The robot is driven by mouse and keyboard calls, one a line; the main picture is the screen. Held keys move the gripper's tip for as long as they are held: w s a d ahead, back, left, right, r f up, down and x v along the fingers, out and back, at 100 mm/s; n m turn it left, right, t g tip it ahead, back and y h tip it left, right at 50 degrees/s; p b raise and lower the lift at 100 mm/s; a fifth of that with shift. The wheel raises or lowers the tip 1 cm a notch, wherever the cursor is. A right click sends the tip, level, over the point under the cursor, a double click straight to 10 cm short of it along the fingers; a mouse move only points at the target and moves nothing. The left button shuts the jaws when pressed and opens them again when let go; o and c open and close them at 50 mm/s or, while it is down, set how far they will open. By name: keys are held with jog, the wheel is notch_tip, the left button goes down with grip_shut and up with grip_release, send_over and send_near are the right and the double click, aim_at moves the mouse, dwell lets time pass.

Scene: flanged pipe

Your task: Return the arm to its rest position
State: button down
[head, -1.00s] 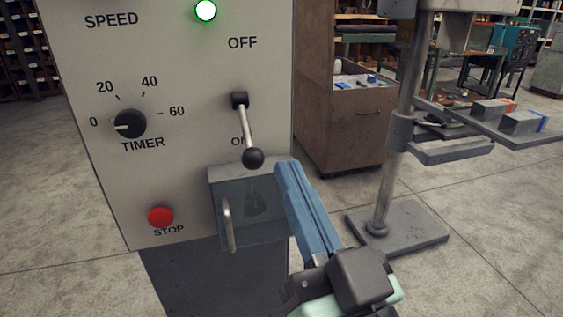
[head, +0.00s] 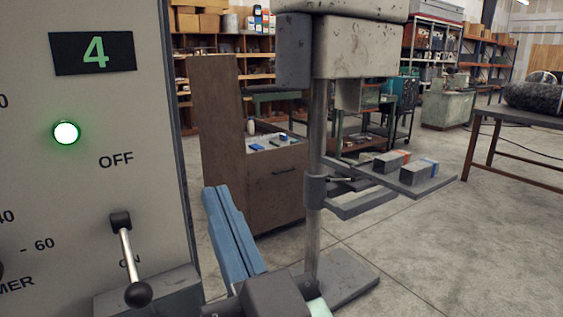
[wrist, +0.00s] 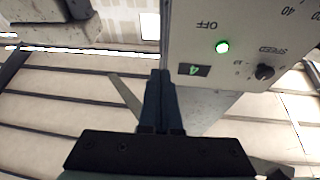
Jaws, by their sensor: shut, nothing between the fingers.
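My gripper (head: 216,192) shows in the head view as long blue fingers pointing up and away, just right of the control panel (head: 90,200). The fingers are closed together with nothing between them. In the wrist view my gripper (wrist: 160,76) is also shut and empty, with the panel (wrist: 215,70) upside down beyond it. The panel's lever (head: 128,260) hangs down at ON, left of my gripper and apart from it in the head view. The green lamp (head: 66,133) is lit, and the display (head: 93,53) reads 4.
A grey drill-press-like stand (head: 318,150) rises close to the right of my gripper, with a side table (head: 440,180) bearing blocks. A brown cabinet (head: 270,190) stands behind. A table (head: 540,118) with a dark cylinder is far right. Open floor lies at right.

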jog(key=s+d+r+m+t+h+p, duration=0.1)
jog(key=d+r+t+h+p, duration=0.1)
jog(key=r, duration=0.7)
jog(key=s+d+r+m+t+h+p, duration=0.1)
jog(key=r+m+t+h+p, duration=0.1)
jog(key=r+h+p, duration=0.3)
jog(key=s+d+r+m+t+h+p, duration=0.1)
jog(key=d+r+t+h+p, duration=0.1)
jog(key=r, duration=1.2)
jog(key=shift+d+m+t+h+p, duration=0.3)
jog(key=shift+d+t+h+p, duration=0.05)
jog(key=shift+t+h+p, duration=0.4)
